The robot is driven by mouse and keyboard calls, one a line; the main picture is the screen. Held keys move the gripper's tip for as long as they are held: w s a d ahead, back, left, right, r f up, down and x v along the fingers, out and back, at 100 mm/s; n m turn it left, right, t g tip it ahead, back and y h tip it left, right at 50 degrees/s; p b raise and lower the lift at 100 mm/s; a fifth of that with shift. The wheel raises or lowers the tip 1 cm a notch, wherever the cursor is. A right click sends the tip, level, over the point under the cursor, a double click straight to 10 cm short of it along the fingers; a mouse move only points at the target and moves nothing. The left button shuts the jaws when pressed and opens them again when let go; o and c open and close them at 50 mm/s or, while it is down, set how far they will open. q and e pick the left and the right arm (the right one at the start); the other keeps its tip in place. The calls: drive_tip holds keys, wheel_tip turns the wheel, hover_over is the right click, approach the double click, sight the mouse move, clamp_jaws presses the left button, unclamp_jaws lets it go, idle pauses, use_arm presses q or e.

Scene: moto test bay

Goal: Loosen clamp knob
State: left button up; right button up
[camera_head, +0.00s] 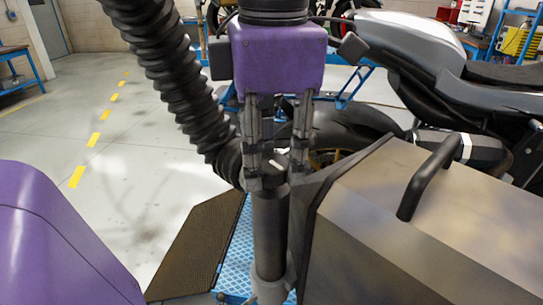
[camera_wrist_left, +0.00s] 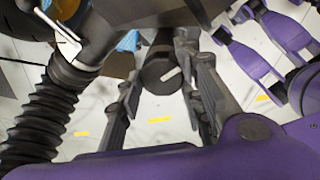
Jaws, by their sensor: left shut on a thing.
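The clamp knob (camera_head: 266,183) is a dark, round cap on top of an upright dark post (camera_head: 268,235). In the left wrist view the knob (camera_wrist_left: 162,72) shows a pale line on its face. My left gripper (camera_head: 274,168) comes down from above, its two grey fingers on either side of the knob and shut on it. In the left wrist view the gripper (camera_wrist_left: 162,90) has one finger left and one right of the knob. The exact finger contact is partly hidden.
A black ribbed hose (camera_head: 175,75) runs down close to the left of my gripper. A grey metal case (camera_head: 430,220) with a black handle (camera_head: 425,178) stands close on the right. A motorcycle (camera_head: 430,60) is behind. Open floor (camera_head: 120,150) lies to the left.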

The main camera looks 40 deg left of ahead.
sight(274, 163)
use_arm(q)
drive_tip(key=shift+w+a+r+n+b, duration=0.1)
drive_tip(key=shift+n+b, duration=0.1)
drive_tip(key=shift+n, duration=0.95)
drive_tip(key=shift+w+r+n+b, duration=0.1)
drive_tip(key=shift+n+b, duration=0.1)
drive_tip(key=shift+n, duration=0.95)
drive_tip(key=o, duration=1.1)
drive_tip(key=shift+c, duration=0.2)
drive_tip(key=shift+a+f, duration=0.1)
drive_tip(key=shift+f, duration=0.05)
drive_tip(key=shift+s, duration=0.1)
drive_tip(key=r, duration=0.8)
drive_tip(key=d+r, duration=0.1)
drive_tip(key=r, duration=0.3)
drive_tip(key=shift+s, duration=0.1)
